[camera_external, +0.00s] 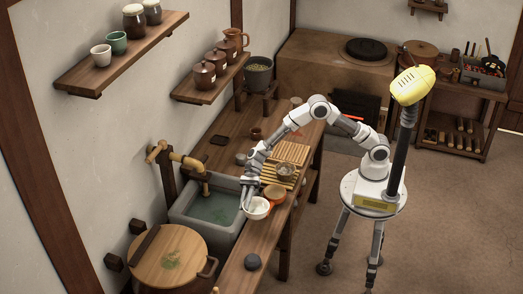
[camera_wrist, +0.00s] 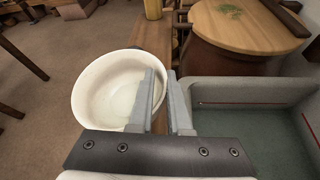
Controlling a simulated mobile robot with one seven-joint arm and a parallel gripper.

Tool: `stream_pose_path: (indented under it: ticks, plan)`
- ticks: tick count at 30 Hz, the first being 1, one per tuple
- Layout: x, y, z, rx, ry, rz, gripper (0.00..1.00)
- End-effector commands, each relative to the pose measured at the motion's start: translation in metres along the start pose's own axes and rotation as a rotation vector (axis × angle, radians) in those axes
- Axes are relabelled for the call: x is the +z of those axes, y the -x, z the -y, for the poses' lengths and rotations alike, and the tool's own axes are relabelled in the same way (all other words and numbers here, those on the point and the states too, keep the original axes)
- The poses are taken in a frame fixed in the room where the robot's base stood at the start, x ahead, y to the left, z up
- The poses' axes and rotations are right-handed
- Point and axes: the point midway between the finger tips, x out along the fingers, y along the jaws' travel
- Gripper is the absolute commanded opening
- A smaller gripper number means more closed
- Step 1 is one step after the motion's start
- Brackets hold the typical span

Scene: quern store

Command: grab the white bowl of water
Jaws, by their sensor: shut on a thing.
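The white bowl (camera_external: 257,208) is at the front right edge of the stone sink, by the counter. In the wrist view the white bowl (camera_wrist: 101,92) is on the left, its rim between the fingers. My gripper (camera_external: 246,200) reaches down from above onto the bowl's sink-side rim. In the wrist view my gripper (camera_wrist: 166,100) is shut on that rim, one finger inside the bowl and one outside. The bowl's inside looks pale; I cannot clearly tell the water in it. Whether the bowl touches the counter is unclear.
The stone sink (camera_external: 212,207) with greenish water lies left of the bowl. An orange-brown bowl (camera_external: 274,194) stands close behind it. A round wooden lid (camera_external: 167,254) and a dark round stone (camera_external: 252,262) are nearer the front. The counter between stone and bowl is clear.

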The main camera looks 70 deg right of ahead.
Motion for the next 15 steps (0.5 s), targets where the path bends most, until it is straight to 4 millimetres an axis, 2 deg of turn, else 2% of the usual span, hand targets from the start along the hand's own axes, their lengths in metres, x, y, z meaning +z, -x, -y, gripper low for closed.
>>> stream_pose_path:
  ticks: [6,15]
  plan:
    - [0.006,0.020,0.003,-0.002,0.001,0.002,0.00]
    - [0.008,0.034,0.004,0.000,0.000,0.002,0.00]
